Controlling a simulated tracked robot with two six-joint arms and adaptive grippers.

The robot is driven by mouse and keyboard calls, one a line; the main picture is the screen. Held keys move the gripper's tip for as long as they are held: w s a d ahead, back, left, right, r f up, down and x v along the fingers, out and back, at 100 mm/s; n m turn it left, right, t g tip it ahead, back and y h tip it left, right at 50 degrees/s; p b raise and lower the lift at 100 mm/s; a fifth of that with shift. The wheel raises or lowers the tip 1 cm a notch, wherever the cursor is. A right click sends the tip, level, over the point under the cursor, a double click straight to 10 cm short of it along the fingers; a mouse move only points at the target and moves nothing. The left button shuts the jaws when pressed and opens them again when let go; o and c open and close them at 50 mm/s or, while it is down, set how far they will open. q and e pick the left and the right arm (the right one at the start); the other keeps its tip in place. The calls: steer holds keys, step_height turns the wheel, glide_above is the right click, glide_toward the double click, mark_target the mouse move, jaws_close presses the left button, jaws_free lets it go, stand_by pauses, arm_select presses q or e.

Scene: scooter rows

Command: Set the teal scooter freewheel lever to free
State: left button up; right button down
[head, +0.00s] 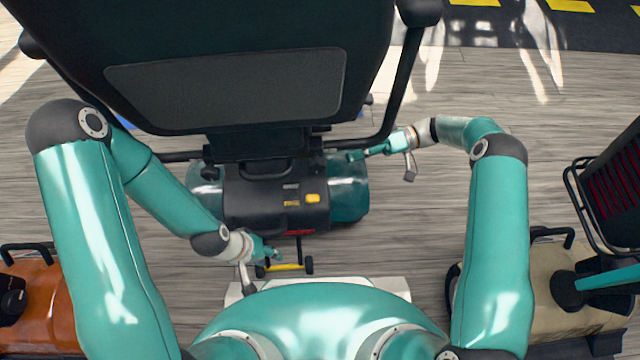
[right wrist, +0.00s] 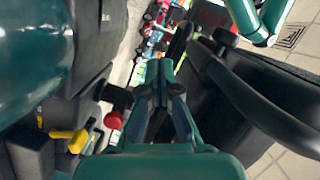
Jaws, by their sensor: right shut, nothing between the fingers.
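The teal scooter (head: 348,190) stands in front of me, seen from behind, its black seat back above its teal and black rear body. In the right wrist view, a yellow lever-like part (right wrist: 68,138) and a red knob (right wrist: 118,97) on a dark stem show left of the fingers; I cannot tell which is the freewheel lever or its setting. My right gripper (head: 354,155) is shut and empty at the body's upper right edge, under the seat; its fingers also show in the right wrist view (right wrist: 160,85). My left gripper (head: 276,254) is low behind the body; its finger opening is unclear.
A yellow bar (head: 285,267) with small black wheels sits low behind the scooter, close to my left gripper. An orange scooter (head: 42,300) stands at left and a beige one (head: 575,310) at right. The black armrest (head: 404,75) overhangs my right gripper. Wooden floor lies clear between.

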steer(key=b+x, duration=0.1)
steer(key=x, duration=0.8)
steer(key=shift+s+a+f, duration=0.1)
steer(key=shift+s+a, duration=0.05)
steer(key=s, duration=0.1)
steer(key=s+f+b, duration=0.1)
steer(key=shift+s+a+f, duration=0.1)
steer(key=shift+s+a, duration=0.1)
steer(key=shift+s, duration=0.1)
steer(key=shift+s+f, duration=0.2)
steer(key=shift+s, duration=0.35)
steer(key=shift+s+d, duration=0.1)
steer(key=shift+d, duration=0.05)
